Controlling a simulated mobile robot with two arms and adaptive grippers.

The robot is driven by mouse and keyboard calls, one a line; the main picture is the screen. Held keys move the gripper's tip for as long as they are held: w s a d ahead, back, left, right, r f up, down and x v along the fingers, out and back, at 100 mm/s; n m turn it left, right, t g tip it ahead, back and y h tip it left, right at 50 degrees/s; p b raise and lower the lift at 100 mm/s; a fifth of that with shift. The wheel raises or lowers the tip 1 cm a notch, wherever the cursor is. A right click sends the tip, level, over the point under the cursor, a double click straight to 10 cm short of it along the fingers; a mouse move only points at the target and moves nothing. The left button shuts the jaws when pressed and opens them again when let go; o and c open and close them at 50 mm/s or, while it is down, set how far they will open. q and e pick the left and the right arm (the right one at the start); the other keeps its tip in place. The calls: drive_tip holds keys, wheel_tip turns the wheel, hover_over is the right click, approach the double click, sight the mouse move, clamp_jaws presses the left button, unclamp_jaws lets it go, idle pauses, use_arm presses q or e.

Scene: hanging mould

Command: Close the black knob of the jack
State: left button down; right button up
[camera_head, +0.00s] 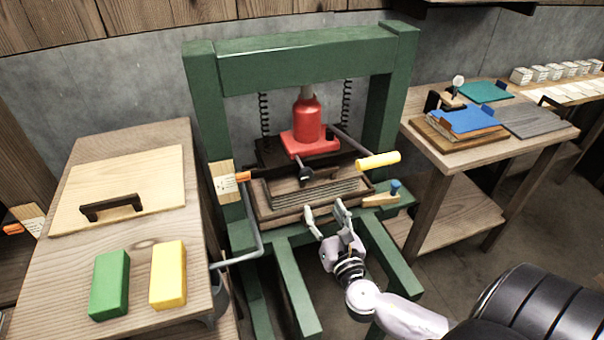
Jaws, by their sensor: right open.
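The red jack (307,125) stands upright in the middle of the green press frame (300,70), on a dark plate. A small black knob (306,174) shows at the front of the jack's red base; whether it is turned open or closed cannot be told. My right gripper (325,208) is open and empty. It is below and slightly right of the knob in the picture, apart from it, in front of the wooden mould stack (308,196). My left gripper is not in view.
A bar with a yellow handle (378,160) sticks out right of the jack. A blue-topped brush (394,188) lies on the press's right side. A left table holds green (109,284) and yellow (168,274) blocks. A right table (440,150) holds boards and a blue folder.

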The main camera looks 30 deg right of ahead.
sight(307, 177)
drive_tip(key=p+x, duration=0.1)
drive_tip(key=x, duration=1.3)
drive_tip(key=shift+w+f, duration=0.1)
drive_tip(key=shift+w, duration=0.2)
drive_tip(key=shift+c, duration=0.4)
drive_tip(key=c, duration=1.1)
